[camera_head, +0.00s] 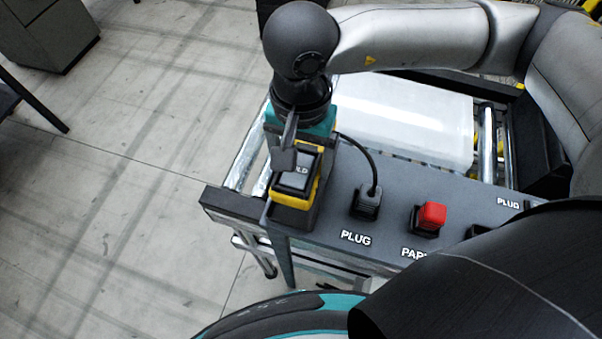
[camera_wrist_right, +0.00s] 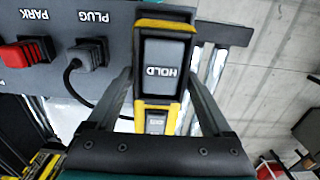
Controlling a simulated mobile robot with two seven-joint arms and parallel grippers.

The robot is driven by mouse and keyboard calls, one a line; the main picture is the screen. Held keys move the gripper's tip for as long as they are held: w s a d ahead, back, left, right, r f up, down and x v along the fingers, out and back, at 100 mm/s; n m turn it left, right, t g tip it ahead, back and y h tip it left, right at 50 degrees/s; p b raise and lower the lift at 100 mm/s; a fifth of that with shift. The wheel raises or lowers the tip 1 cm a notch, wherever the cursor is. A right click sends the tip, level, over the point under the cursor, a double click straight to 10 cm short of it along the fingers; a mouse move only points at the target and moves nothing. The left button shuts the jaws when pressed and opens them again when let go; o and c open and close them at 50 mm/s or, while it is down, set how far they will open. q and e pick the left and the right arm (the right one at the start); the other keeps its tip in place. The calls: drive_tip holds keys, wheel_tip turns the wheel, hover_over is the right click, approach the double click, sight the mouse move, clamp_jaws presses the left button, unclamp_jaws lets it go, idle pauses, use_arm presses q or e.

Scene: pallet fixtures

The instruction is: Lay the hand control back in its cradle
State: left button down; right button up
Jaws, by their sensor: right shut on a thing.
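The hand control (camera_head: 294,187) is a yellow and black unit with a big dark button marked HOLD. It is at the near left end of the grey console (camera_head: 330,215). In the right wrist view the hand control (camera_wrist_right: 162,62) lies between my two fingers, with a second, smaller button below. My right gripper (camera_head: 291,150) reaches down from above and is shut on it. A dark block around its far end in the wrist view may be the cradle; the control and fingers hide most of it, and I cannot tell if the control is seated. My left gripper is out of view.
A black cable runs from the hand control to a plug (camera_head: 367,201) marked PLUG. A red connector (camera_head: 431,217) stands right of it, by the PARK label. A pale box (camera_head: 415,118) lies behind on rollers. Open concrete floor (camera_head: 130,170) is at the left.

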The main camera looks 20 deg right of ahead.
sight(301, 159)
wheel_tip(301, 159, down, 7)
drive_tip(key=shift+r, duration=0.15)
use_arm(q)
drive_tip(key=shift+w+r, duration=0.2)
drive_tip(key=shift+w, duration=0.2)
use_arm(e)
drive_tip(key=shift+s+f+b, duration=0.15)
drive_tip(key=shift+f+b, duration=0.4)
drive_tip(key=shift+b, duration=0.05)
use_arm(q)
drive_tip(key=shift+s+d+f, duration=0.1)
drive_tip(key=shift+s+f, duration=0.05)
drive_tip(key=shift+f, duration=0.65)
use_arm(e)
drive_tip(key=o, duration=1.6)
drive_tip(key=shift+f, duration=0.15)
drive_tip(key=shift+c, duration=0.2)
drive_tip(key=shift+r+p, duration=0.35)
drive_tip(key=shift+p, duration=0.05)
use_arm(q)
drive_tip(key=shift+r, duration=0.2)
use_arm(e)
wheel_tip(301, 159, up, 13)
drive_tip(key=shift+f, duration=0.1)
